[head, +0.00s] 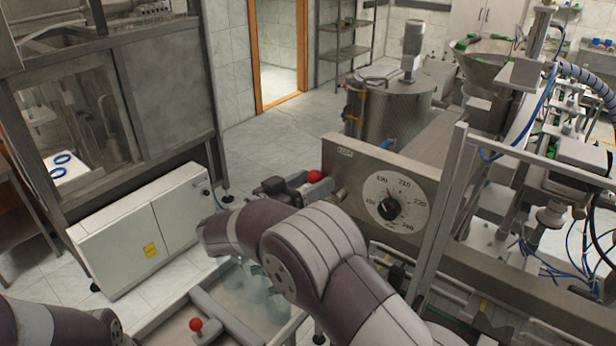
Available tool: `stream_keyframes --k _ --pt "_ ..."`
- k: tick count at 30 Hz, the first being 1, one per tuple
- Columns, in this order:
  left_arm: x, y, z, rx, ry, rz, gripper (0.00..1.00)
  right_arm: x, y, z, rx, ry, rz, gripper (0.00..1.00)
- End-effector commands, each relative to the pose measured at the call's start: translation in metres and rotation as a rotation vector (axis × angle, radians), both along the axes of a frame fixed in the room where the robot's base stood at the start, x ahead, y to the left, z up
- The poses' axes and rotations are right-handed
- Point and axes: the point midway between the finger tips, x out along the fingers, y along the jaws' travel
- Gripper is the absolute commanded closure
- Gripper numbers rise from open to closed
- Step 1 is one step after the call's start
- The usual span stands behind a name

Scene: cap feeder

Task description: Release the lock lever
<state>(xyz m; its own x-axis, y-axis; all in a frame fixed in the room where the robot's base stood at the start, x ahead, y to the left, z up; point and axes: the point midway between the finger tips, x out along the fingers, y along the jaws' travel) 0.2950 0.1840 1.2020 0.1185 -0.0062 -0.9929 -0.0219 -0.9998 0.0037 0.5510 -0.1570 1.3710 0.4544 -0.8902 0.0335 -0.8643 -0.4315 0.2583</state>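A lever with a red ball knob (314,176) shows at the left end of the steel machine panel, beside the dial. My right gripper (312,187) reaches up to this knob from the left, its fingers right at or just below it. I cannot tell whether the fingers touch the lever or how far they are apart. My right forearm hides part of the area below. A second red knob (196,324) stands on a grey bar at the bottom. I cannot tell which one is the lock lever. Only a link of my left arm shows at the bottom left.
A dial (394,203) sits on the steel panel (345,150) right of my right gripper. A tray frame (170,325) with translucent containers (257,290) lies below my arm. A white cabinet (150,235) stands left. Open tiled floor (265,150) lies behind.

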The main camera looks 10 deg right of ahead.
Motion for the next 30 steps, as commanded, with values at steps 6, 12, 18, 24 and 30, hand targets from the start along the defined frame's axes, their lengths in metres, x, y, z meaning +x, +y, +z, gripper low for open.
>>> stream_keyframes --k 6,12,18,24,30 --pt "0.0 0.0 0.0 0.0 0.0 0.0 0.57 0.0 0.0 0.001 0.002 -0.002 -0.001 0.32" --pt "0.0 0.0 -0.014 0.0 0.0 0.0 0.57 -0.008 0.018 -0.004 0.003 -0.008 0.004 0.32" --pt "0.0 0.0 -0.041 0.0 0.0 0.0 0.57 -0.034 0.067 -0.008 0.003 -0.007 0.005 0.32" --pt "0.0 0.0 -0.054 0.0 0.0 0.0 0.57 -0.053 0.103 -0.008 0.002 -0.003 0.002 0.32" --pt "0.0 0.0 -0.055 0.0 0.0 0.0 0.57 -0.06 0.113 -0.004 0.002 -0.001 0.0 0.32"
